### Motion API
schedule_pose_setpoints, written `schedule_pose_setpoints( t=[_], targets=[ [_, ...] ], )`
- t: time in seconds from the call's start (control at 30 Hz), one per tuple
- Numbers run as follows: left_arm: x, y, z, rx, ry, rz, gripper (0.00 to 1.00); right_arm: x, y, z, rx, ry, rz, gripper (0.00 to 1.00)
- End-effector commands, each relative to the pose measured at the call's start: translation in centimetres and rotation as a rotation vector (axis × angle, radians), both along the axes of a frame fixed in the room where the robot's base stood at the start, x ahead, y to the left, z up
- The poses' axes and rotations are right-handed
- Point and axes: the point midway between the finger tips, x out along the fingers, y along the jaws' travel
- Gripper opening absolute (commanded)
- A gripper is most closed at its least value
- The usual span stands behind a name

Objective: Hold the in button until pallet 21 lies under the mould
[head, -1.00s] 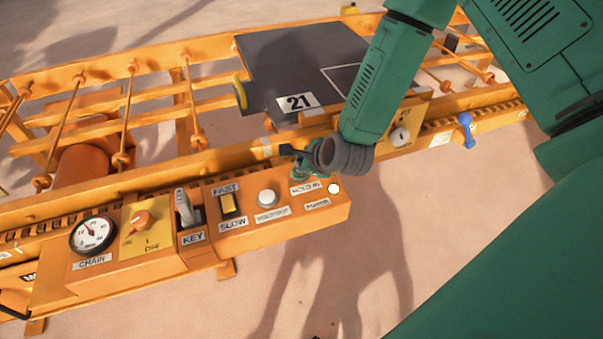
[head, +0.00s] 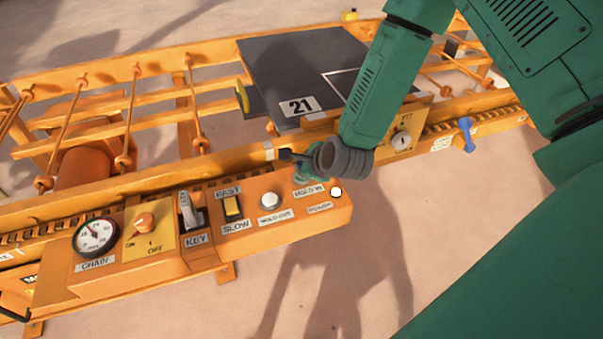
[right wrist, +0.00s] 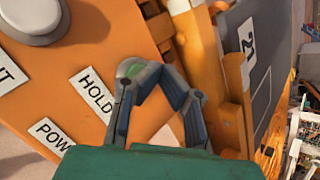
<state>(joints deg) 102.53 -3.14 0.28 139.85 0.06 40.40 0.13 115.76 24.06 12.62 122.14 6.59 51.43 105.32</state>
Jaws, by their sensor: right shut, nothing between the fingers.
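Pallet 21 (head: 285,70) is a dark grey plate with a white "21" label, lying on the orange conveyor. Its right part is hidden behind my right arm. It also shows at the right of the right wrist view (right wrist: 265,85). The green hold-in button (right wrist: 135,69) sits on the orange control box by the "HOLD IN" label. My right gripper (right wrist: 152,78) is shut and empty, its fingertips at the button and partly covering it. Whether the button is pressed down I cannot tell. I cannot make out a mould. My left gripper is out of view.
A blue handle (head: 466,134) stands at the right rail.

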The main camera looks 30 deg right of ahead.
Motion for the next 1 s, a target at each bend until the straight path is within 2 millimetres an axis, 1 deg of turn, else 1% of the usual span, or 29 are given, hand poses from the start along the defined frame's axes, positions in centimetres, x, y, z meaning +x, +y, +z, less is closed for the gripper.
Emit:
schedule_pose_setpoints(
  t=[0.27,0.5,1.0],
  targets=[
    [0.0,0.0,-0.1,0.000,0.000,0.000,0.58,0.0,-0.2,-0.2,0.003,0.001,-0.002,0.00],
    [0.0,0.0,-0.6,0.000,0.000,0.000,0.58,-0.1,-0.5,-0.9,0.003,0.001,-0.002,0.00],
    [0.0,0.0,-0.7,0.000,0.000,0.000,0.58,-0.1,-0.5,-1.0,0.002,0.000,0.000,0.00]
  ],
)
